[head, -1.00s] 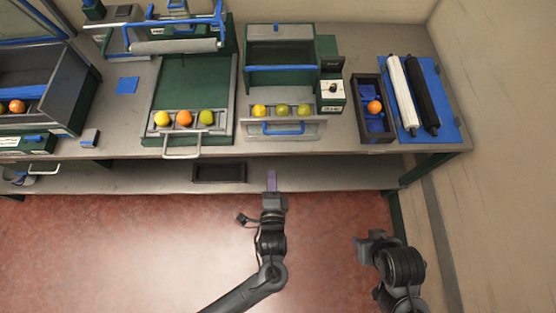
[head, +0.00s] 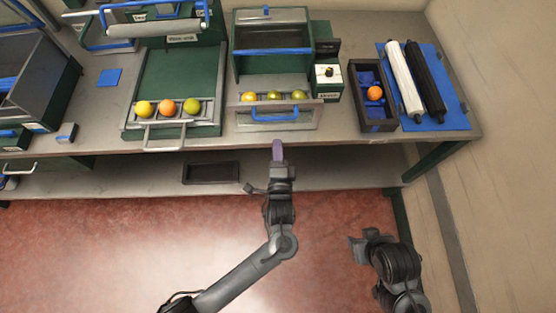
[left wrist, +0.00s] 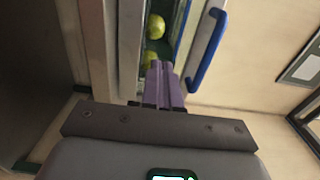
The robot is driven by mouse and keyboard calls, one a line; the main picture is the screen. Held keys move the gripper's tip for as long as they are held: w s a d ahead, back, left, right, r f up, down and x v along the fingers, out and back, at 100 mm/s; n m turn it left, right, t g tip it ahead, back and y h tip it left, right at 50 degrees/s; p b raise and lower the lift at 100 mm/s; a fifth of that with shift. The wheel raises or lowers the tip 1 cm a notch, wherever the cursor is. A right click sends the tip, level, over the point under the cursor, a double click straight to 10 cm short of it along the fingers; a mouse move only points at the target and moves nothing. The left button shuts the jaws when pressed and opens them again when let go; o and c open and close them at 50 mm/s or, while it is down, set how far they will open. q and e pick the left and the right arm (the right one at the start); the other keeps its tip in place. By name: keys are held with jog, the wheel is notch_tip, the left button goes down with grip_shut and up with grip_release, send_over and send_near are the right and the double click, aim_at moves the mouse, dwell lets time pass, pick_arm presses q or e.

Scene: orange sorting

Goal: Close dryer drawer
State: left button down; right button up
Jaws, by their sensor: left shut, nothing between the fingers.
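The dryer (head: 272,65) is a green and grey box on the bench with a blue bar across it. Its drawer (head: 303,116) stands open at the front, with a grey front panel and a blue handle (head: 275,118). Three yellow to green fruits (head: 272,97) lie in the drawer. My left gripper (head: 278,148), with purple fingers, is shut and empty, just in front of the drawer and below the handle in the head view. In the left wrist view, the fingertips (left wrist: 161,70) show near the drawer front, beside the blue handle (left wrist: 208,50). My right gripper (head: 357,248) is low at right, its fingers unclear.
A green tray (head: 180,75) with three fruits and a grey handle stands left of the dryer. A control box (head: 327,82) and a dark bin (head: 368,78) holding an orange are at right. Rollers lie on a blue mat (head: 455,105). A dark tray (head: 210,172) sits on the lower shelf.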

aim_at(276, 127)
pick_arm(q)
jog(key=w+b, duration=0.1)
jog(key=w, duration=0.5)
jog(key=shift+w+a, duration=0.1)
jog(key=shift+w, duration=0.75)
jog(key=shift+a, duration=0.1)
